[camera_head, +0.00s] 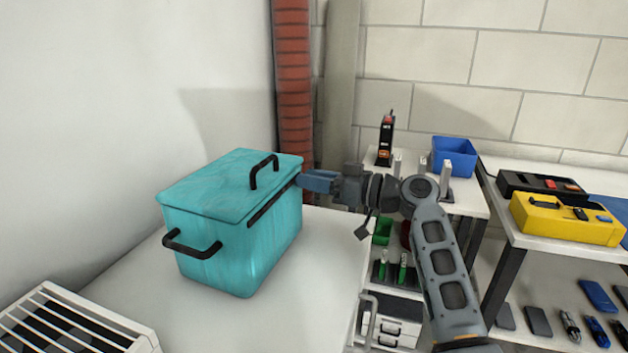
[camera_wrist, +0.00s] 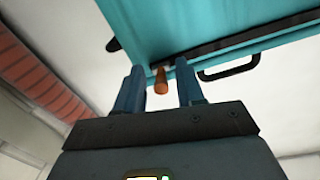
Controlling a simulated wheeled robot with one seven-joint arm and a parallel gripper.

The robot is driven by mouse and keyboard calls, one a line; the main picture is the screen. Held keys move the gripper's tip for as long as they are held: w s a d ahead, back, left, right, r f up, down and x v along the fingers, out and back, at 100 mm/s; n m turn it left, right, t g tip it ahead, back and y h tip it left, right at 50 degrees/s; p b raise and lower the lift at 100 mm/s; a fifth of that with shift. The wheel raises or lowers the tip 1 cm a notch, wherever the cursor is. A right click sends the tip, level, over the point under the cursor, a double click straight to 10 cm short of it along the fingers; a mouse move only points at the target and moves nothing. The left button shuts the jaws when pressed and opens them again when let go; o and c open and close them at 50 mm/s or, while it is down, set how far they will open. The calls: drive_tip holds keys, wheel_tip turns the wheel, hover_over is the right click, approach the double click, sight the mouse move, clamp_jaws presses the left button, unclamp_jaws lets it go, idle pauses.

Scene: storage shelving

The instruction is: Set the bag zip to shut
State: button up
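The teal bag (camera_head: 235,235) stands upright on a white table, its flat top down. A dark zip strip (camera_head: 268,203) runs along its right side just below the top edge; it also shows in the wrist view (camera_wrist: 235,40). An orange-brown zip pull (camera_wrist: 161,82) hangs at the strip's near end in the wrist view. My gripper (camera_head: 301,180) is at the bag's back right upper corner. In the wrist view, its two blue fingers (camera_wrist: 158,78) are apart with the pull between them, not clearly touching either. The pull is hidden in the head view.
Black handles stick out on the bag's top (camera_head: 263,170) and front side (camera_head: 192,244). A white slatted crate (camera_head: 75,325) sits at front left. A red ribbed column (camera_head: 293,80) stands behind. Shelves with a yellow case (camera_head: 565,220) and a blue bin (camera_head: 454,157) are at right.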

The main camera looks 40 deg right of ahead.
drive_tip(key=shift+s, duration=0.1)
drive_tip(key=v, duration=0.7)
drive_tip(key=shift+s+d, duration=0.2)
drive_tip(key=shift+s, duration=0.1)
idle(0.3)
